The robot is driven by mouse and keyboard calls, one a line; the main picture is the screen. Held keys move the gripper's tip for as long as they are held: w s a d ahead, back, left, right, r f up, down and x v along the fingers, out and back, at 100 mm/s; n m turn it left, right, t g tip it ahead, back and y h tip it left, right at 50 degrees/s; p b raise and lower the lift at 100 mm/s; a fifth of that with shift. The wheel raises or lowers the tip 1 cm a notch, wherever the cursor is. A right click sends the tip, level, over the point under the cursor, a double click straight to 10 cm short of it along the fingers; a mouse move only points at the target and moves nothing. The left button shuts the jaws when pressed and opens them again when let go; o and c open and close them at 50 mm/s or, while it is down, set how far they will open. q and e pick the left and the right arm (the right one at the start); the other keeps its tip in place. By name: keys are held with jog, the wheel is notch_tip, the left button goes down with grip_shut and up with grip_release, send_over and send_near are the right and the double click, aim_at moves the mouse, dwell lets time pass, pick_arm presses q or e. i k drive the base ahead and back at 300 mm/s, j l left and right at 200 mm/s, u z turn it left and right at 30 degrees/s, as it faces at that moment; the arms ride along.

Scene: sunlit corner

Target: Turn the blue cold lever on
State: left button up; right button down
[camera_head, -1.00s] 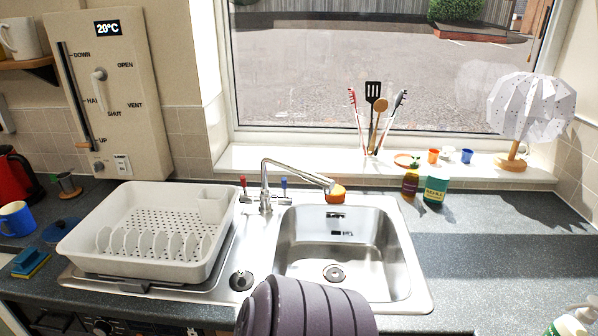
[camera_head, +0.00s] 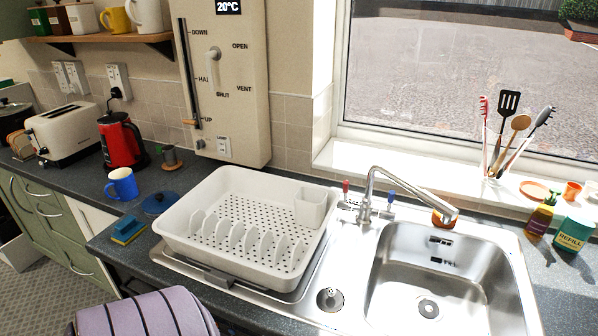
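The blue cold lever (camera_head: 392,196) stands upright on the right side of the chrome mixer tap (camera_head: 369,193). A red lever (camera_head: 346,187) stands on the tap's left side. The tap's spout reaches right over the steel sink basin (camera_head: 450,275). No water stream shows under the spout. Neither of my grippers is in view.
A white dish rack (camera_head: 245,228) fills the drainer left of the tap. A brown bottle (camera_head: 541,216) and a green refill tub (camera_head: 574,233) stand right of the sink. A blue mug (camera_head: 122,184) is farther left.

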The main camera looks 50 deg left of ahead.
aim_at(387, 214)
jog(key=j+u, duration=0.2)
jog(key=u, duration=0.8)
jog(key=i+l, duration=0.05)
